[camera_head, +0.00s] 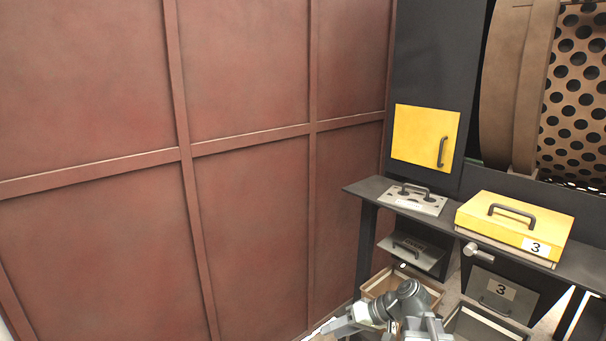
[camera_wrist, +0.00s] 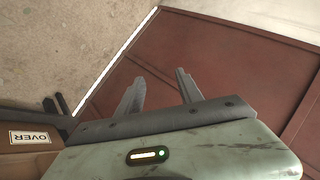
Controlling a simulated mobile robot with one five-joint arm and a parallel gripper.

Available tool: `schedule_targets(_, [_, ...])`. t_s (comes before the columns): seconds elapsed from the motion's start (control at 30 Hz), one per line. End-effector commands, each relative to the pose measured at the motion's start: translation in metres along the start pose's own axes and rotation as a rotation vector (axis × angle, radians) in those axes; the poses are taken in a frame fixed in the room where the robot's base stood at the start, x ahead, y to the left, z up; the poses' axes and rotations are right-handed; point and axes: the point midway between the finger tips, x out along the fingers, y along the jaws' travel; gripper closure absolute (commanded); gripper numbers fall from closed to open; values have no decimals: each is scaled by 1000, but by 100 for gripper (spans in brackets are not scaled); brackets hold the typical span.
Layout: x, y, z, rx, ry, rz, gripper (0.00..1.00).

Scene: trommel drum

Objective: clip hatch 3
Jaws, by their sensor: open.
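Hatch 3 is a yellow lid (camera_head: 520,224) with a dark handle and a "3" label, lying on a pale base on the dark shelf at the right of the head view. A short grey cylindrical piece (camera_head: 478,252) projects from the shelf front just below its left corner; I cannot tell if it is the clip. My gripper (camera_wrist: 160,92) is open and empty in the wrist view, with floor and red wall beyond its fingers. In the head view my arm is low at the bottom, with its end pointing left, below and left of hatch 3 and apart from it.
A grey plate with a handle (camera_head: 414,199) lies on the shelf (camera_head: 370,188). A yellow door (camera_head: 424,138) is above it. A dark front marked "3" (camera_head: 500,292) and open bins (camera_head: 378,284) are below. A box labelled "OVER" (camera_wrist: 30,150) is beside my gripper. The red wall (camera_head: 250,220) fills the left.

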Motion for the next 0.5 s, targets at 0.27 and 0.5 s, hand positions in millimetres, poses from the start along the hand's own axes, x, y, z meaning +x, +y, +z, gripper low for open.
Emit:
schedule_targets(0.27, [28, 38, 78, 65, -325, 516, 57])
schedule_targets(0.5, [-13, 82, 93, 229, -331, 780, 57])
